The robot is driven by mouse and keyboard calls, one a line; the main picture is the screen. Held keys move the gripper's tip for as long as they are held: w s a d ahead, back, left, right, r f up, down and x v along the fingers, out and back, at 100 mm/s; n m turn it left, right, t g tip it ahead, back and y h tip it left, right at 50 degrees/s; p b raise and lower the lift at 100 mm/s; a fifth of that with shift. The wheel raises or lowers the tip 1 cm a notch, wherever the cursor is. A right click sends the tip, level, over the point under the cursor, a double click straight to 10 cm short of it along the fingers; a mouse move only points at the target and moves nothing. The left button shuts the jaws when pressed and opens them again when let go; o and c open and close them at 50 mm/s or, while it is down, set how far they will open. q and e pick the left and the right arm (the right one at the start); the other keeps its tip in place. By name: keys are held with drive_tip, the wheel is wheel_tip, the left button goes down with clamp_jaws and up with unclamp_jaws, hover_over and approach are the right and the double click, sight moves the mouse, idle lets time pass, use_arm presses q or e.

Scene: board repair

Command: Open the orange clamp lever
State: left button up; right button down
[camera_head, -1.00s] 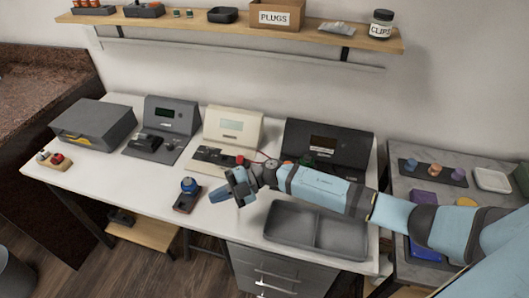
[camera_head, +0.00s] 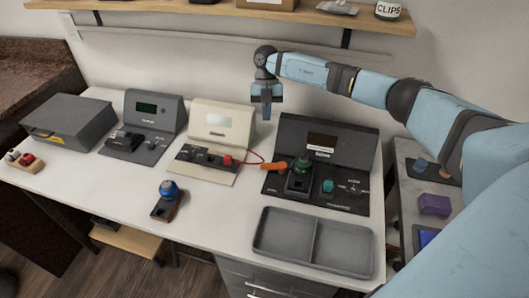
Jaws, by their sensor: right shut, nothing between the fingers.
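The orange clamp lever (camera_head: 274,166) sticks out to the left from the black test station (camera_head: 318,150) at the right of the bench. It lies roughly level, beside a dark part with a green top (camera_head: 302,165). My right gripper (camera_head: 266,114) points down above the back of the bench, between the cream station (camera_head: 217,128) and the black station. It is shut and empty, and is apart from the lever. My left gripper is not in view.
A grey two-part tray (camera_head: 312,243) lies in front of the black station. A blue-knobbed device (camera_head: 168,198) stands nearer the front edge. A shelf (camera_head: 240,13) hangs above.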

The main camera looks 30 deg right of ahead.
sight(274, 166)
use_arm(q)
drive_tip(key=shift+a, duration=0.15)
use_arm(e)
drive_tip(key=x, duration=1)
drive_tip(key=shift+a, duration=0.1)
drive_tip(key=s+a, duration=0.1)
drive_tip(key=s, duration=0.1)
drive_tip(key=shift+s+a, duration=0.35)
drive_tip(key=shift+a, duration=0.05)
drive_tip(key=shift+s+a, duration=0.25)
drive_tip(key=shift+s, duration=0.05)
